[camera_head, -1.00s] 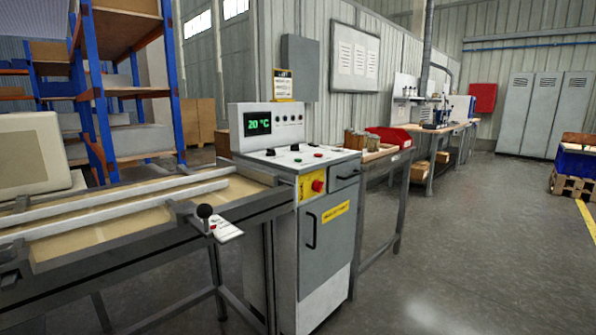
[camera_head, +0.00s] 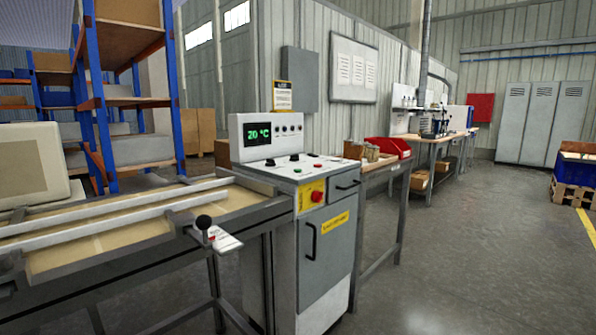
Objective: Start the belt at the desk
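The control desk (camera_head: 285,205) is a grey-white cabinet in the middle of the view, at the right end of the belt. A red emergency stop (camera_head: 316,196) sits on a yellow plate at the front. The belt (camera_head: 110,246) has a tan surface and pale rails. Neither of my grippers is in view.
A black-knobbed lever (camera_head: 203,222) with a white tag sticks out from the belt's front edge. A side table with a red bin (camera_head: 390,147) stands right of the desk. Blue shelving (camera_head: 97,90) is behind the belt. The floor (camera_head: 450,265) at the right is clear.

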